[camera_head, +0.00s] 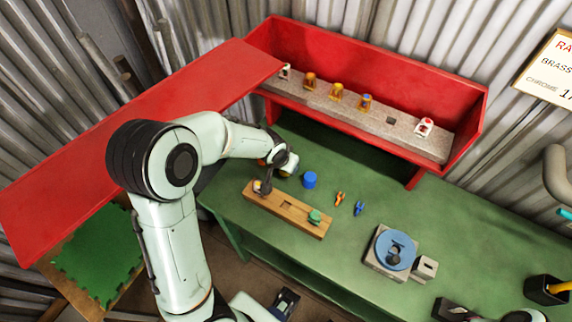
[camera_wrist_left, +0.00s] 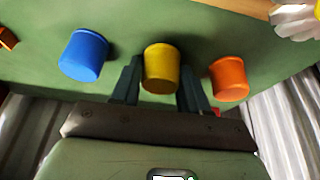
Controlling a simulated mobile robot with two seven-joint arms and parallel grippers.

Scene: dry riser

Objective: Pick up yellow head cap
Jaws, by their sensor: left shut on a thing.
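The yellow head cap (camera_wrist_left: 160,68) is a small tapered cup between the two dark fingers of my left gripper (camera_wrist_left: 158,88) in the left wrist view. The fingers are shut on its sides. The cap stands close to the green bench top, and I cannot tell whether it touches it. A blue cap (camera_wrist_left: 84,53) is on one side and an orange cap (camera_wrist_left: 229,78) on the other, both apart from the fingers. In the head view my left gripper (camera_head: 284,163) is over the bench's left part and mostly hides the yellow cap. My right gripper shows only partly at the bottom right, fingers unclear.
A wooden block (camera_head: 290,209) with a green-topped piece (camera_head: 314,216) lies in front of the blue cap. Small orange (camera_head: 339,198) and blue (camera_head: 359,208) tools lie beside it. A blue round fixture (camera_head: 396,250) stands right. A red cabinet (camera_head: 440,155) holding several sprinkler heads is behind.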

